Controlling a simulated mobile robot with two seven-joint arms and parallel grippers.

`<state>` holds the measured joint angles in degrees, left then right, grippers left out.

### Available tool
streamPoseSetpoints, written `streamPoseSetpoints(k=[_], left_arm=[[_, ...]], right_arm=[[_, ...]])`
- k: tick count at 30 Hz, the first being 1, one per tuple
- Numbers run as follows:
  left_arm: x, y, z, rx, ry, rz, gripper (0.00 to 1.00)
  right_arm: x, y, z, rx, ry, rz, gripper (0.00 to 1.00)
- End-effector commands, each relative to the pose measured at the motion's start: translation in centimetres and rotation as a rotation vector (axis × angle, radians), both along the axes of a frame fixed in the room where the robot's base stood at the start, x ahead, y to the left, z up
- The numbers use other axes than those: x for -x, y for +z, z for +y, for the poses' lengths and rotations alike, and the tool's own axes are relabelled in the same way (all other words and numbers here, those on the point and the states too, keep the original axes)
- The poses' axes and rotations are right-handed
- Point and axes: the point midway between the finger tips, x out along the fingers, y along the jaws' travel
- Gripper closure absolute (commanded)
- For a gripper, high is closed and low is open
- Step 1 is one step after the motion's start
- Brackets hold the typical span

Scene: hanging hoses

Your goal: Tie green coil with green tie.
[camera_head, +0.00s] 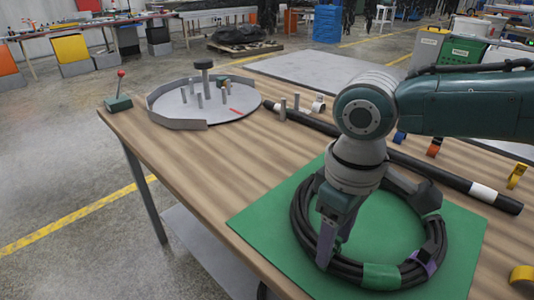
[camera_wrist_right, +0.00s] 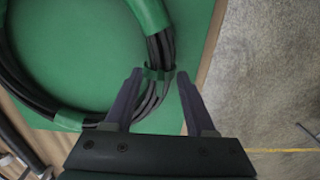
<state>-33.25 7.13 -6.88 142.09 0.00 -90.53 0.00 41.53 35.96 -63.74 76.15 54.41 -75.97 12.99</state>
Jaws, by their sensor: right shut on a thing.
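The coil (camera_head: 301,222) is a black hose ring with wide green bands, lying flat on a green mat (camera_head: 262,222); part of it also shows in the right wrist view (camera_wrist_right: 22,75). My right gripper (camera_head: 330,258) points down over the coil's left side. In the right wrist view its fingers (camera_wrist_right: 159,72) stand either side of the hose strands. A narrow green tie (camera_wrist_right: 156,74) wraps the strands between the fingertips, and the jaws are shut on it. The wrist hides part of the coil in the head view.
A long black pipe (camera_head: 400,159) lies behind the mat. A round grey tray (camera_head: 190,112) with pegs stands at the back left. Bare wood lies left of the mat.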

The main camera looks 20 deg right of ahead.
Motion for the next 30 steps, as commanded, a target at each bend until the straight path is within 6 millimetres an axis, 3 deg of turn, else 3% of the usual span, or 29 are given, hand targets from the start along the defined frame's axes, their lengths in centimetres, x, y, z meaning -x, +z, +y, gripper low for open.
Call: streamPoseSetpoints(k=[10,11,19,30], left_arm=[[0.0,-0.15,0.03,-0.001,-0.001,0.0,0.36],[-0.01,-0.14,0.02,-0.001,-0.001,0.0,0.36],[-0.01,-0.13,-0.03,0.001,0.001,0.0,0.36],[-0.02,0.22,-0.25,0.01,0.006,-0.001,0.36]], right_arm=[[0.01,-0.23,0.02,0.0,0.0,0.0,1.0],[0.01,-0.23,0.02,0.0,0.0,0.0,0.42],[0.01,-0.22,0.02,0.0,0.001,0.0,0.12],[-0.06,0.67,0.05,-0.002,0.001,-0.002,0.1]])
